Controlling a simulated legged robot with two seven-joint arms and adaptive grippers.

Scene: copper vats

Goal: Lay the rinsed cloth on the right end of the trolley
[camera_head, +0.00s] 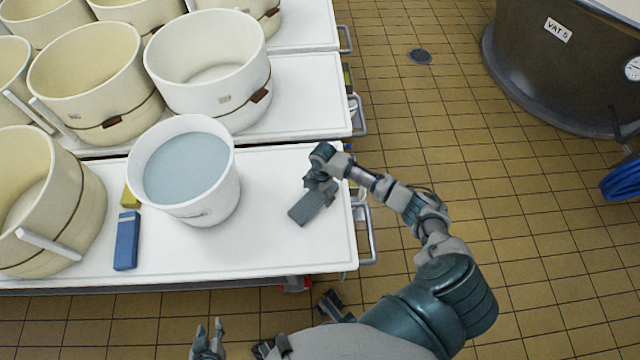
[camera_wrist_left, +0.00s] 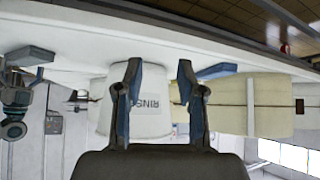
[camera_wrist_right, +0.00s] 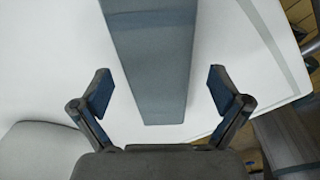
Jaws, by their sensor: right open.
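The grey-blue cloth (camera_head: 306,209), a flat folded strip, appears to lie on the white top of the trolley (camera_head: 275,250) near its right end. My right gripper (camera_head: 320,184) is at the cloth's far end. In the right wrist view the cloth (camera_wrist_right: 152,60) shows between and beyond the open fingers (camera_wrist_right: 158,92), with a gap on each side. The white rinse bucket (camera_head: 222,195), with bluish water, stands left of the cloth; it also shows in the left wrist view (camera_wrist_left: 150,118). My left gripper (camera_head: 208,338) is open and empty, in front of the trolley.
A blue block (camera_head: 127,240) and a yellow piece (camera_head: 130,196) lie left of the bucket. Cream tubs (camera_head: 85,215) stand at the left and on the trolleys behind. A metal handle (camera_head: 368,235) borders the right end. Tiled floor is open toward the vat (camera_head: 535,70).

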